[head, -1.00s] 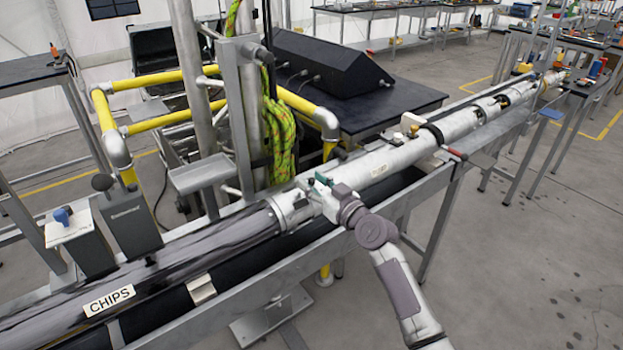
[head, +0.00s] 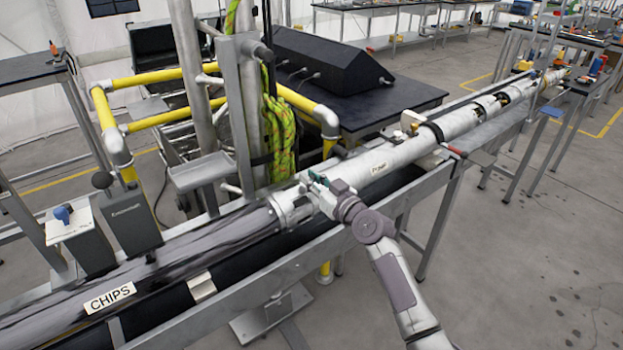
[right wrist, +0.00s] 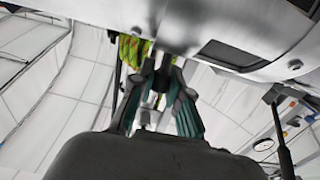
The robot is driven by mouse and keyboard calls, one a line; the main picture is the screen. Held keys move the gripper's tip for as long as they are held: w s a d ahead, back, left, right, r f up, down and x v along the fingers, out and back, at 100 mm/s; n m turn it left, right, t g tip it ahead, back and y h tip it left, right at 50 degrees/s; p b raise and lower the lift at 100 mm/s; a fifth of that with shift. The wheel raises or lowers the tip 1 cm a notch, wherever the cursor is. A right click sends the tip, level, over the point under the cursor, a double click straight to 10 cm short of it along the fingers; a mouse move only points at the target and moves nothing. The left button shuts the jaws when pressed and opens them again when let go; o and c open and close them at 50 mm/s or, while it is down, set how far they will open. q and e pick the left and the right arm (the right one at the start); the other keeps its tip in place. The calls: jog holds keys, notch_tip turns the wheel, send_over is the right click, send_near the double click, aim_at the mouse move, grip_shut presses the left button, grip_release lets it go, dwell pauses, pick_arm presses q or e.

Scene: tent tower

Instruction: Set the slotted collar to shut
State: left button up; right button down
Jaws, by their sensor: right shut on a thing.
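The slotted collar (head: 292,208) is a pale metal ring around the long tube, where the grey streaked section marked CHIPS meets the white section. My right gripper (head: 318,184) is at the collar's upper right side, its teal fingers against it. In the right wrist view the fingers (right wrist: 162,82) are close together on a small part below the shiny metal collar (right wrist: 180,22). The gripper is shut on the collar; the exact gripped part is mostly hidden. A dark slot (right wrist: 232,56) shows in the metal there. My left gripper is out of view.
The white tube (head: 390,163) runs back right along a metal frame (head: 437,185). A yellow rail (head: 155,77), upright posts and a green rope (head: 280,140) stand behind the collar. Open floor (head: 520,260) lies to the right.

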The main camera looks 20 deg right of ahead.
jog(key=shift+r+p, duration=0.15)
jog(key=shift+p, duration=0.3)
jog(key=g+p, duration=0.1)
jog(key=p, duration=0.1)
jog(key=w+p, duration=0.1)
jog(key=p, duration=0.1)
jog(key=g+h+p, duration=0.1)
jog(key=p, duration=0.1)
jog(key=shift+w+a+r+g+p, duration=0.3)
jog(key=shift+w+r, duration=0.1)
jog(key=shift+w+a+f, duration=0.1)
jog(key=shift+w+f, duration=0.05)
jog(key=shift+w, duration=0.1)
jog(key=shift+w+f, duration=0.15)
jog(key=shift+f, duration=0.05)
jog(key=shift+w+b, duration=0.15)
jog(key=shift+b, duration=0.2)
jog(key=shift+w+a+b, duration=0.35)
jog(key=shift+w+b, duration=0.1)
jog(key=shift+w, duration=0.15)
jog(key=shift+r, duration=0.1)
